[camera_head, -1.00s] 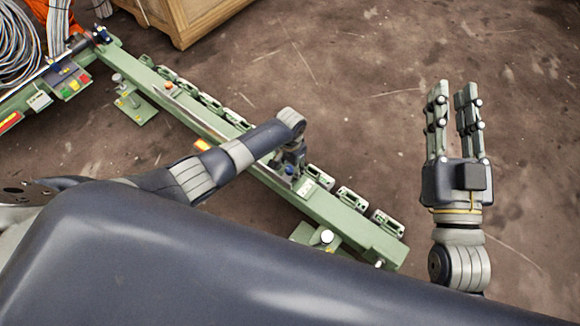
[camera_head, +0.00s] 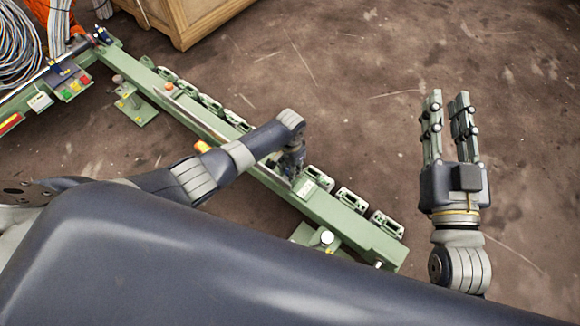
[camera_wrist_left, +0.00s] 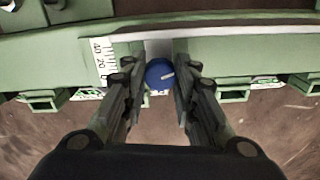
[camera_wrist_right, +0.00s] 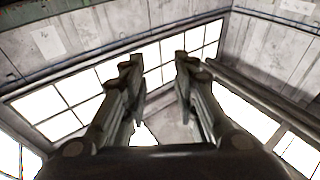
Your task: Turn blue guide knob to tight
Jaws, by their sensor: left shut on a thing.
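The blue guide knob (camera_wrist_left: 160,74) shows in the left wrist view between the two fingers of my left gripper (camera_wrist_left: 157,80). It is round, with a short white mark pointing to the right. My left gripper is shut on the knob, with a finger at each side. In the head view my left gripper (camera_head: 290,168) reaches down to the green rail, and the knob is hidden there. A white scale with numbers (camera_wrist_left: 102,56) lies left of the knob. My right gripper (camera_head: 447,125) is open and empty, raised to the right of the rail; its parted fingers also show in the right wrist view (camera_wrist_right: 157,65).
The long green rail (camera_head: 340,213) runs diagonally, with several green brackets (camera_head: 351,201) along its far side. A small control panel with colored buttons (camera_head: 72,88), grey cable coils (camera_head: 18,55) and a wooden crate (camera_head: 190,18) stand at the upper left. The floor on the right is clear.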

